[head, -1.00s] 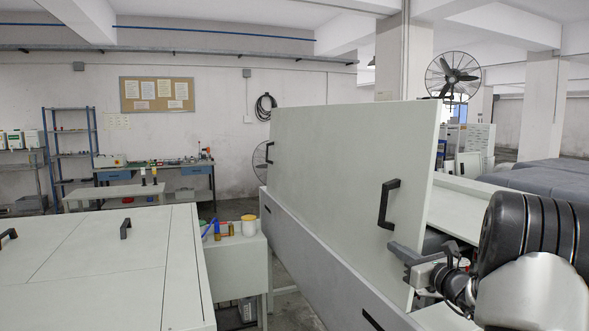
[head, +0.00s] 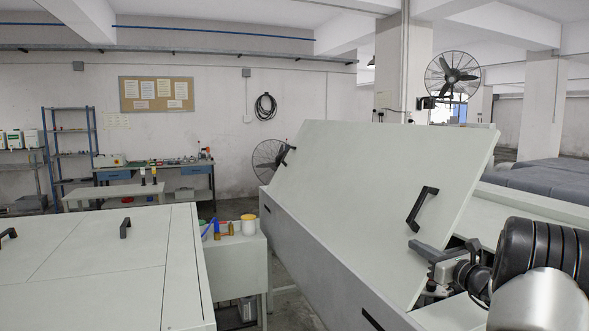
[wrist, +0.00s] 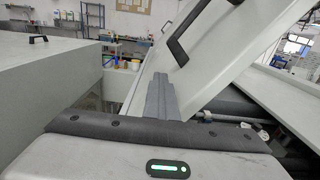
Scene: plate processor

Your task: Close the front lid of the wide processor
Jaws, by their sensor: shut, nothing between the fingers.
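The front lid (head: 375,195) of the wide processor (head: 310,255) is a large pale panel with two black handles. It leans back to the right, partly open, over the processor's inside. The near black handle (head: 422,209) is on its outer face. My gripper (head: 418,250) is shut and empty at the lid's near right edge, below that handle, and appears to touch the lid; exact contact is unclear. In the wrist view my gripper (wrist: 163,80) lies close against the lid (wrist: 195,50), with the handle (wrist: 182,35) above it.
A second pale cabinet (head: 100,260) with black handles stands at the left. A small side table (head: 238,262) with bottles and jars is between the machines. A narrow floor gap (head: 298,305) runs beside the processor.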

